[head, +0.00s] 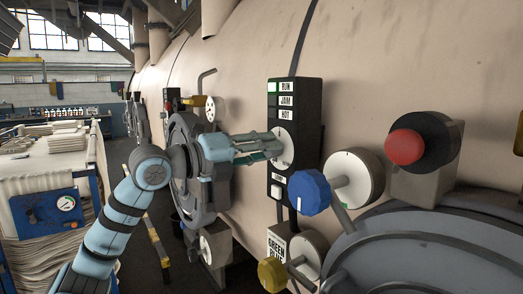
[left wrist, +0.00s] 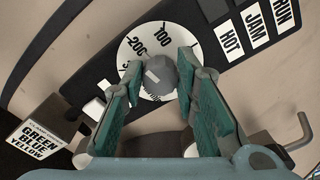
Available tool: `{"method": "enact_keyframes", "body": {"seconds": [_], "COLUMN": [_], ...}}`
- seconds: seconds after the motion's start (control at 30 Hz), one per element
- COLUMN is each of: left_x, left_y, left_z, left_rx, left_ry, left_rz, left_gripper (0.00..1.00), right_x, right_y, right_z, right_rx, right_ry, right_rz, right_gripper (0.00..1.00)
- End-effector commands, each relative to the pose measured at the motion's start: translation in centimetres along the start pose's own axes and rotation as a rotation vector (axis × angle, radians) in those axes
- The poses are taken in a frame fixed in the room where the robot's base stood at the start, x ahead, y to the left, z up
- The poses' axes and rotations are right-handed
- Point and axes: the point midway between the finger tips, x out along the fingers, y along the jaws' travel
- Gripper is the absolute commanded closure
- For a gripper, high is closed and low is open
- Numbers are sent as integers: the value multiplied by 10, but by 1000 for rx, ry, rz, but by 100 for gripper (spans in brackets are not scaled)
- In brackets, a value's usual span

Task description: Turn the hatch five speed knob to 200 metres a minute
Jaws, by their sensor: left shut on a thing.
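The speed knob (left wrist: 161,74) is a small grey knob with a pale mark, on a white dial (left wrist: 132,51) that shows 100 and 200. I cannot tell exactly where its mark points. The dial also shows in the head view (head: 284,147), on a black panel (head: 310,118) with RUN, JAM and HOT labels. My left gripper (head: 272,145) reaches the dial from the left. In the left wrist view its green-padded fingers (left wrist: 158,90) are on either side of the knob and shut on it. My right gripper is in neither view.
A blue knob (head: 309,192), a yellow knob (head: 272,274) and a red button (head: 404,147) stick out right of and below the panel. A grey round hatch (head: 440,250) is at lower right. A cloth-laden cart (head: 45,165) stands at left.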

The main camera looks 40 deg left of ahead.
Motion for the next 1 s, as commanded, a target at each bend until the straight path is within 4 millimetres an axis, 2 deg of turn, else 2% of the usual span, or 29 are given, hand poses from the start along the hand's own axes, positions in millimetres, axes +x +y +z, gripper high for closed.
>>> {"method": "enact_keyframes", "body": {"seconds": [0.03, 0.07, 0.17, 0.47, 0.57, 0.9, 1.0], "left_x": [0, 0, 0, 0, 0, 1, 1], "left_y": [0, 0, 0, 0, -6, -65, -77], "left_z": [-1, -1, 0, 0, 5, 43, 53], "left_rx": [0, 0, 0, 1, 0, -1, 0], "left_ry": [2, 2, 1, 0, -3, 1, 1], "left_rz": [1, 1, 1, 0, -4, -9, -5], "left_gripper": [100, 68, 53, 53, 53, 53, 53], "right_x": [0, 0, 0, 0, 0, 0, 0], "right_y": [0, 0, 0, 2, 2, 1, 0], "right_z": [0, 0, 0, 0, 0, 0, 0], "right_rx": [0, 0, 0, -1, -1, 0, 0], "right_ry": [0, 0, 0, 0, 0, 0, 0], "right_rz": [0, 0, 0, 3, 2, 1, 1], "right_gripper": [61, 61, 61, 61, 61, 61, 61]}}
